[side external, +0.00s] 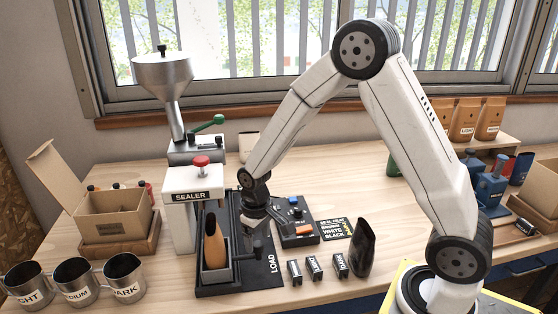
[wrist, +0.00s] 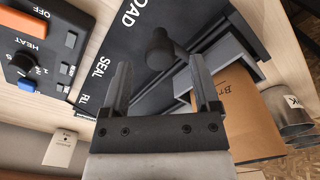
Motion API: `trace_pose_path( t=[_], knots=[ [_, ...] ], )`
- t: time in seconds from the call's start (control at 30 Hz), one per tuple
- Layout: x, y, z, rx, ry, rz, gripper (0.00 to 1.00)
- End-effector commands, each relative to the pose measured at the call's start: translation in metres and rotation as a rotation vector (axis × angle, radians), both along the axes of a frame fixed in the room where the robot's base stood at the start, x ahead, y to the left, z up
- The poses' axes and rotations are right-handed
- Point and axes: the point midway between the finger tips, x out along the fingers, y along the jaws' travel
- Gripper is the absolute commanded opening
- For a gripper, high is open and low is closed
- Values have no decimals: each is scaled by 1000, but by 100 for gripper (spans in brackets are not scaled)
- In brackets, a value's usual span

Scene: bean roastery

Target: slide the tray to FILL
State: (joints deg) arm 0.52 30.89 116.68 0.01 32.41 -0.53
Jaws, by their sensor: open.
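The grey tray (side external: 217,272) sits at the front end of the black track (side external: 262,283), beside the LOAD mark. An open-topped brown bag (side external: 213,245) stands upright in it. In the wrist view the tray (wrist: 242,72) and the bag (wrist: 250,115) are at the right. My gripper (wrist: 159,66) is open over the track, its fingers pointing toward the tray's round black knob (wrist: 160,45). The knob appears between the fingertips with gaps on both sides. The SEAL and FILL marks show at the left; in the side view my gripper (side external: 254,232) hides part of the track.
The sealer (side external: 193,205) stands over the track behind the tray, below a steel hopper (side external: 162,75). A heat control box (side external: 296,222), small dark blocks (side external: 314,267) and a black bag (side external: 364,248) are to the right. Several steel cups (side external: 76,281) stand left.

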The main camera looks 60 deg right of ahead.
Motion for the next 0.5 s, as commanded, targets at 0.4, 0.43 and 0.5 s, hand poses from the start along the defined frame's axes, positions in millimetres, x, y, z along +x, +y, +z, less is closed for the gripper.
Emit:
trace_pose_path(
  t=[0.4, 0.43, 0.5],
  knots=[
    [0, 0, -20, 0, -1, 0, 79],
    [0, 0, -20, 0, -1, 0, 79],
    [0, 0, -20, 0, -2, 0, 79]
  ],
)
